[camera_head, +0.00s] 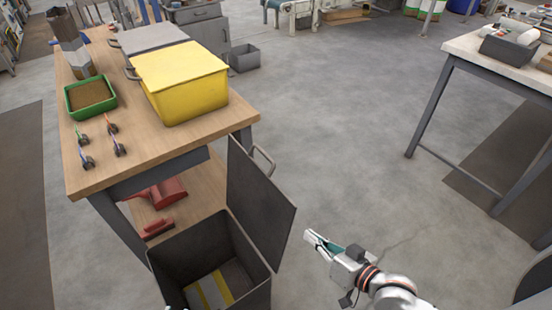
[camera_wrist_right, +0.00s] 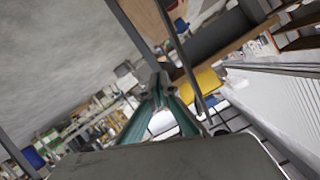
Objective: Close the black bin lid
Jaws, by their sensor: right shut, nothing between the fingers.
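The black bin (camera_head: 166,262) stands on the floor by the wooden workbench, with its top open. Its black lid (camera_head: 262,205) stands up, tilted, along the bin's right side, with a grey loop handle (camera_head: 264,160) at its far upper edge. Inside the bin lies something grey with yellow stripes (camera_head: 212,291). My right gripper (camera_head: 309,237) is to the right of the lid, apart from it in the head view, shut and empty. Its teal fingers meet at the tips in the right wrist view (camera_wrist_right: 157,82).
The workbench (camera_head: 150,148) holds a yellow lidded box (camera_head: 182,85), a grey box (camera_head: 152,38), a green tray (camera_head: 90,95) of pellets and small tools. Red items (camera_head: 165,195) lie on its lower shelf. Open floor spreads right to another table (camera_head: 480,50).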

